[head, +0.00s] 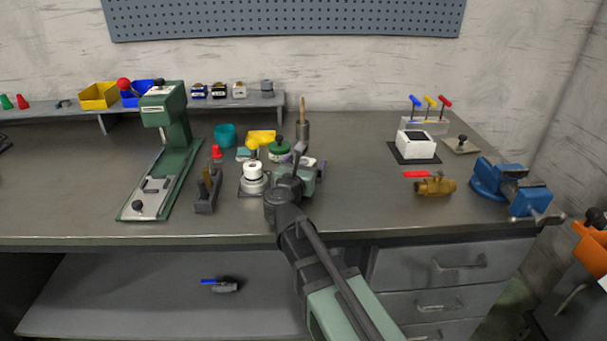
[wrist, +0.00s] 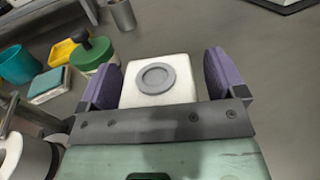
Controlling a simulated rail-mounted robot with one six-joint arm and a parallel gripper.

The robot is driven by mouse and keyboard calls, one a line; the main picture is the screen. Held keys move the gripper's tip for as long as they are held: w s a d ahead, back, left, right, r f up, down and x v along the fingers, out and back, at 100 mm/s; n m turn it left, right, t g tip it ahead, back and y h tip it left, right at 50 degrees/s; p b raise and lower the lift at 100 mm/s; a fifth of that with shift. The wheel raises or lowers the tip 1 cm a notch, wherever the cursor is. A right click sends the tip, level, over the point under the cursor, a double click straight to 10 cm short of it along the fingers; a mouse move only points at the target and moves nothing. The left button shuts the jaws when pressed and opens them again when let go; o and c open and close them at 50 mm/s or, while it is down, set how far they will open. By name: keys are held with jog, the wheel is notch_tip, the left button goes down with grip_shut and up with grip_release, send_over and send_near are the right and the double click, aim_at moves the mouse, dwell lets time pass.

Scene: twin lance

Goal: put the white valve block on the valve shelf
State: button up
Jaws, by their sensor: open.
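A white block with a round grey disc on top, which I take as the white valve block (wrist: 160,92), lies between the two purple fingers of my gripper (wrist: 163,68) in the wrist view. The jaws are open, with a narrow gap at the right finger; the left finger is very close to the block. In the head view my gripper (head: 307,164) is low over the bench middle and mostly hides the block. A raised grey shelf (head: 180,102) at the back left carries several small valve-like blocks (head: 218,90); I take it as the valve shelf.
A green press (head: 170,130) stands left, in front of the shelf. A green-lidded jar (head: 279,151), a teal cup (head: 225,134) and a white-topped round item (head: 253,178) crowd my gripper's left. A brass valve (head: 432,186) and blue vise (head: 500,182) are right.

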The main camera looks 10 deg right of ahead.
aim_at(305, 160)
jog(key=c, duration=1.2)
jog(key=shift+r, duration=0.1)
notch_tip(305, 160, up, 20)
jog(key=p, duration=2)
